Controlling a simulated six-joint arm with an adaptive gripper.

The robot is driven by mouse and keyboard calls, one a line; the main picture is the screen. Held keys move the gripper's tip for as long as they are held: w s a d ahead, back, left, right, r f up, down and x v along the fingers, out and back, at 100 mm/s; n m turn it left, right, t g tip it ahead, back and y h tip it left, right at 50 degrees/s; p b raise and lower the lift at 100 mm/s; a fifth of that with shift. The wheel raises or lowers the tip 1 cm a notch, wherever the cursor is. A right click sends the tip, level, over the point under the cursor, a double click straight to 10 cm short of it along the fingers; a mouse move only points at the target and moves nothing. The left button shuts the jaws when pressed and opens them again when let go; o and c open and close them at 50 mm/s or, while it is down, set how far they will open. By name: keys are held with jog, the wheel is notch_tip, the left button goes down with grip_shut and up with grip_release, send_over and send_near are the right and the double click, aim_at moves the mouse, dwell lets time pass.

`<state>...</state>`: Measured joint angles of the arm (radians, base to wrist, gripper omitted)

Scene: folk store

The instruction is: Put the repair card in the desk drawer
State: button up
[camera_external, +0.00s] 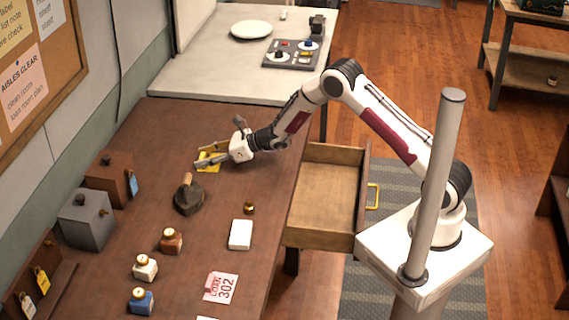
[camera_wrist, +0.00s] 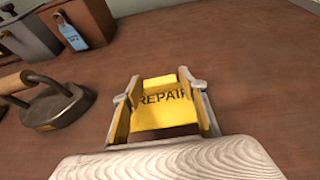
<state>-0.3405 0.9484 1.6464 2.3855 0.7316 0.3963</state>
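The yellow repair card (camera_external: 208,161) lies on the brown desk, near its far end. In the wrist view the card (camera_wrist: 164,102) reads REPAIR. My gripper (camera_external: 208,155) is low at the card, its fingers apart with one on each side of it. In the wrist view the fingertips (camera_wrist: 160,88) straddle the card; I cannot tell whether they touch it. The desk drawer (camera_external: 326,195) is pulled out at the desk's right side, with a yellow handle on its front. Its visible inside is empty.
A dark iron (camera_external: 188,198) stands near the gripper and shows at left in the wrist view (camera_wrist: 52,103). A white box (camera_external: 240,235), small bottles (camera_external: 171,241) and a 302 card (camera_external: 221,288) lie nearer. Boxes (camera_external: 86,219) line the wall side.

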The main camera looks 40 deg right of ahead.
jog(key=shift+s+d, duration=0.1)
dwell(0.4)
jog(key=shift+v, duration=3.8)
jog(key=shift+r, duration=0.1)
jog(key=shift+s+r, duration=0.15)
jog(key=shift+r, duration=0.35)
jog(key=s+d+r+n+g, duration=0.3)
jog(key=s+r+n, duration=0.4)
jog(key=s+r, duration=0.25)
jog(key=s+d+r+n+g, duration=0.2)
jog(key=s+r+n, duration=0.6)
jog(key=s, duration=0.2)
jog(key=s+d+n+h, duration=0.5)
jog(key=s+d, duration=0.5)
jog(key=d, duration=0.3)
jog(key=s+d+r+n+t+h, duration=0.1)
jog(key=s+d+n+h, duration=0.4)
jog(key=s+d, duration=0.6)
jog(key=d+n, duration=0.1)
jog(key=d, duration=0.1)
jog(key=shift+d+t, duration=0.3)
